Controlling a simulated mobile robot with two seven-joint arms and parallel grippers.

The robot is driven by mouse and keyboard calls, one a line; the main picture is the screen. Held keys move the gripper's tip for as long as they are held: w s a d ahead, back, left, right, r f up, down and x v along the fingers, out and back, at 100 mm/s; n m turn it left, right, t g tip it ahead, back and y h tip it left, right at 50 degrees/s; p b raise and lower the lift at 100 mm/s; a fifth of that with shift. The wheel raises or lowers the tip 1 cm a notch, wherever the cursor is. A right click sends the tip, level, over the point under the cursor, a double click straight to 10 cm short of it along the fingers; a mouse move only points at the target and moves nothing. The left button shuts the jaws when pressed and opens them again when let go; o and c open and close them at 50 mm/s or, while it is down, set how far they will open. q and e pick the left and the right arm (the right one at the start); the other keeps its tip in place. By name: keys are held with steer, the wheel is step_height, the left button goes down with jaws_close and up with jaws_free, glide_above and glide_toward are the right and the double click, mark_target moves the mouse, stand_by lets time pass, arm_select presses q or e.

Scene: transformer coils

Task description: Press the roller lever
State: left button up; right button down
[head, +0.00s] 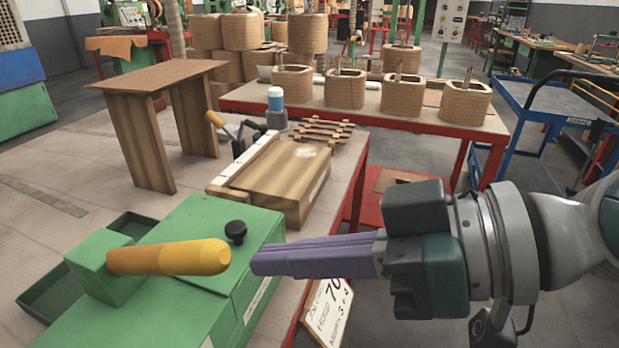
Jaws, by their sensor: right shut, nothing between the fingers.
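A yellow-orange cylindrical roller lever (170,257) sticks out sideways from a green block on the green machine (200,220) at the lower left. Its rounded free end points right. A small black knob (235,231) stands on the machine just behind that end. My right gripper (254,263) comes in from the right with its purple fingers shut and empty. In the picture its tips are a little to the right of the lever's free end, with a small gap between them. The depth of that gap is hard to tell. My left gripper is not in view.
A small wooden stand (155,75) is at the back left. Several coils stand on a red-edged table (430,122). A sign (327,312) hangs below my gripper.

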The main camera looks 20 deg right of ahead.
arm_select(q)
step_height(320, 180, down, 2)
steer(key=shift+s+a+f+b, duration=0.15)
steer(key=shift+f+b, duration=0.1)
steer(key=shift+b, duration=0.6)
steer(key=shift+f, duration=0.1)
arm_select(e)
steer(key=f+v, duration=0.1)
steer(key=v, duration=0.5)
steer(key=shift+s+d, duration=0.3)
steer(key=shift+d, duration=0.1)
steer(key=shift+r, duration=0.1)
